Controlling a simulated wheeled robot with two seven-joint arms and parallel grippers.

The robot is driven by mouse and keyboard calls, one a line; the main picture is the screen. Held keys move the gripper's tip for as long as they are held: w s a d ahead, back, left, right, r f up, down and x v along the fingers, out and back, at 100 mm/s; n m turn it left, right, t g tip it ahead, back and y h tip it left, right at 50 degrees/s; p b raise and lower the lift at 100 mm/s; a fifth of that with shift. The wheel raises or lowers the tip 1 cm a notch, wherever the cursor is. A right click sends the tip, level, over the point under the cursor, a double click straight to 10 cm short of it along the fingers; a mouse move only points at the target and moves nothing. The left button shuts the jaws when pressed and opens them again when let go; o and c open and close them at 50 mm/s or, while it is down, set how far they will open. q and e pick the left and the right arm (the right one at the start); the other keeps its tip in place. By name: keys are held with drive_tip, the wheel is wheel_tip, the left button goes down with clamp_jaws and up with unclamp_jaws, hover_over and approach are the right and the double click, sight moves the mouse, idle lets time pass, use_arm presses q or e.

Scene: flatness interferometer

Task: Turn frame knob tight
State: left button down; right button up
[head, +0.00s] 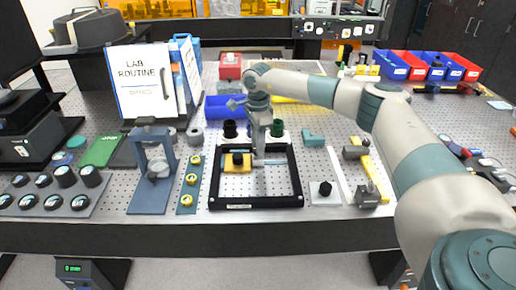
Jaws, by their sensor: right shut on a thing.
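The black square frame (298,186) lies flat on the perforated table near its front edge. A yellow block (232,168) with a black knob (238,158) on top sits inside the frame at the left. My right gripper (259,161) reaches down inside the frame, just right of the yellow block. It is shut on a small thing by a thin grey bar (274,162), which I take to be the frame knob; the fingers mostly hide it. My left gripper is not in view.
A blue stand (149,198) and a strip with yellow rings (187,198) stand left of the frame. Dark knobs stand behind the frame. A lab routine board (145,80) stands at the back left.

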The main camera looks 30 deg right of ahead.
drive_tip(key=m+b, duration=0.1)
drive_tip(key=m, duration=0.2)
drive_tip(key=shift+m, duration=0.4)
drive_tip(key=m+b, duration=0.1)
drive_tip(key=m, duration=0.2)
drive_tip(key=shift+m, duration=0.7)
drive_tip(key=shift+r+m+b, duration=0.1)
drive_tip(key=shift+m+b, duration=0.4)
drive_tip(key=shift+m, duration=1.2)
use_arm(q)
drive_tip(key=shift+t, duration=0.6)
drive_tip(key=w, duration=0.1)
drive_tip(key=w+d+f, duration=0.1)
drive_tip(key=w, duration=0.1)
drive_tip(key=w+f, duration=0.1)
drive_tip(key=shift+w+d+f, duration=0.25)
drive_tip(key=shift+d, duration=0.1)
use_arm(e)
drive_tip(key=shift+m, duration=0.3)
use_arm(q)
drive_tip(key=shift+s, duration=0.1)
